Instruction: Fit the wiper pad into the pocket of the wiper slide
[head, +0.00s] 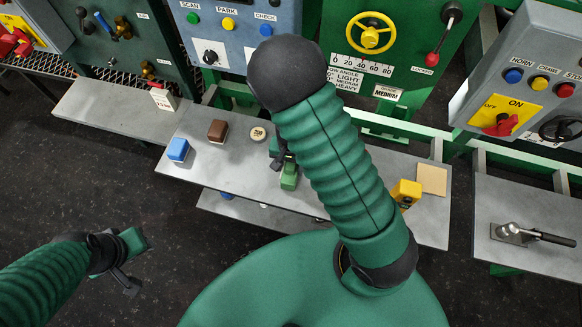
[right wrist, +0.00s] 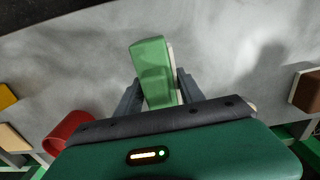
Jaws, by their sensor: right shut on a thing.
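My right gripper (head: 283,165) is over the middle of the grey shelf, mostly behind my own arm. In the right wrist view my right gripper (right wrist: 160,92) is shut on a green block (right wrist: 150,68) with a pale layer along its right side, which looks like the wiper pad. The same green block (head: 289,178) shows below the gripper in the head view. I cannot tell whether it touches the shelf. I cannot make out the wiper slide or its pocket. My left gripper (head: 131,262) is over the dark floor at the left, away from the shelf; its jaw opening is unclear.
On the grey shelf (head: 225,165) stand a blue block (head: 178,149), a brown block (head: 218,130), a round cream disc (head: 258,134), a yellow block (head: 405,192) and a tan square (head: 431,178). A red round thing (right wrist: 70,130) shows in the right wrist view. Control panels rise behind.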

